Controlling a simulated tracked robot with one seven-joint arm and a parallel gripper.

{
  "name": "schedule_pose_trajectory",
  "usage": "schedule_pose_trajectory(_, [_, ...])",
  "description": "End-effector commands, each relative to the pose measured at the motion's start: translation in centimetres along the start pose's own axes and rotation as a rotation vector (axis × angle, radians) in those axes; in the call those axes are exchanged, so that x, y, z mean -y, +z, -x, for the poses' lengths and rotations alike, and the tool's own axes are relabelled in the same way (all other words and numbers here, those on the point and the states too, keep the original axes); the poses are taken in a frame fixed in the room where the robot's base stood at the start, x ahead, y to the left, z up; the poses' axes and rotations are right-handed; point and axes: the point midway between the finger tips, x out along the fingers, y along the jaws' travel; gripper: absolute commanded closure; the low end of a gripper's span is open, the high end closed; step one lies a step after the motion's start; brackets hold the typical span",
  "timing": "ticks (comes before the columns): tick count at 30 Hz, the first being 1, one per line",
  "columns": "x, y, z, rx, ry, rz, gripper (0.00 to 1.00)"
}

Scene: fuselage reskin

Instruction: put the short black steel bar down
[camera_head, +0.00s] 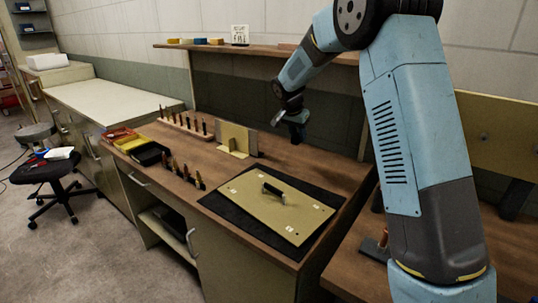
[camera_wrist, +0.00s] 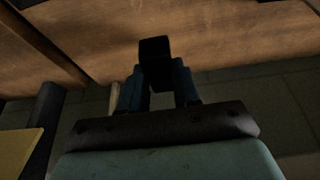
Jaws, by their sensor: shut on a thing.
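My gripper (camera_head: 298,118) is over the back of the wooden bench, to the right of the upright yellow-green plate. In the wrist view my gripper (camera_wrist: 156,80) has its two fingers closed on the short black steel bar (camera_wrist: 154,48), whose dark end shows beyond the fingertips. In the head view the dark bar (camera_head: 296,137) shows only as a small shape under the fingers. It is close to the bench top (camera_head: 318,163); I cannot tell whether it touches.
A yellow-green panel with a black handle (camera_head: 240,205) lies on a black mat (camera_head: 222,209) at the front right. An upright plate on a stand (camera_head: 234,138), a tool rack (camera_head: 187,124) and trays (camera_head: 150,153) stand to the left. A shelf (camera_head: 260,49) runs behind.

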Motion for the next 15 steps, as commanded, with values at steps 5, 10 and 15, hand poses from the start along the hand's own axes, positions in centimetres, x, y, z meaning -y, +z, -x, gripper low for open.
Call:
schedule_pose_trajectory(5, [-0.8, -0.6, -0.7, 0.0, 0.001, -0.003, 1.0])
schedule_pose_trajectory(10, [-3.1, -2.0, -2.8, 0.001, 0.001, -0.004, 1.0])
schedule_pose_trajectory(15, [-5.5, -3.6, -5.0, 0.0, 0.002, -0.003, 1.0])
